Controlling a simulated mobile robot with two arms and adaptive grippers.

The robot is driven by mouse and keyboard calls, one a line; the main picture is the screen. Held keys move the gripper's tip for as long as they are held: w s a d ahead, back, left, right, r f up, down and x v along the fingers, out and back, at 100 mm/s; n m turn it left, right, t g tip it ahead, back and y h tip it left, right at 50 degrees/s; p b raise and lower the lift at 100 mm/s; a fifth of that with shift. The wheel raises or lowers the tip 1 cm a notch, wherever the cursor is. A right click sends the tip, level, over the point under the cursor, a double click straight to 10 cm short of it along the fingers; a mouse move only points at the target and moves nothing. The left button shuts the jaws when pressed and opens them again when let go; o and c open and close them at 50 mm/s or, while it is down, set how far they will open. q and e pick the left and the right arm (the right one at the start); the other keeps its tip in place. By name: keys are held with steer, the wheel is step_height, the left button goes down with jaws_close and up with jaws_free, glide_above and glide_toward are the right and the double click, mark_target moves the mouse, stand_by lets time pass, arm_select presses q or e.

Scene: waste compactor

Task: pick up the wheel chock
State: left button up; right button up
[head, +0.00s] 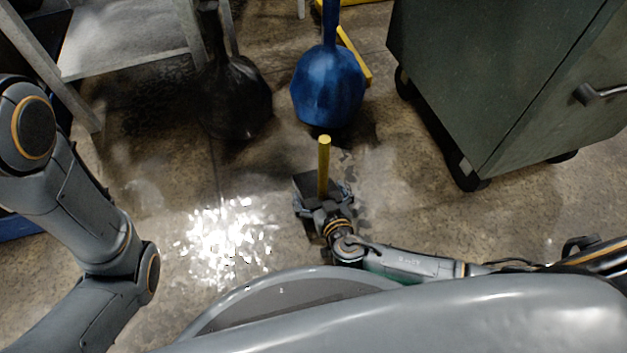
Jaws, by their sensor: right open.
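The wheel chock (312,184) is a dark block on the concrete floor near the middle of the head view. A yellow post (323,160) stands up from it. My right gripper (324,194) reaches in from the lower right and is open, its fingers spread at the near side of the chock. The gripper hides part of the chock. I cannot tell whether the fingers touch it. My left arm shows at the left edge, but its gripper is out of view.
A blue faceted object (329,86) and a dark one (235,98) stand beyond the chock. A green wheeled cabinet (500,75) is at the upper right. A grey table (130,45) is at the upper left. Floor left of the chock is clear, with bright glare.

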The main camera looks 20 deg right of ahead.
steer(key=c, duration=1.3)
steer(key=shift+w+r, duration=0.15)
steer(key=shift+r, duration=0.05)
steer(key=c, duration=0.3)
steer(key=shift+c, duration=0.2)
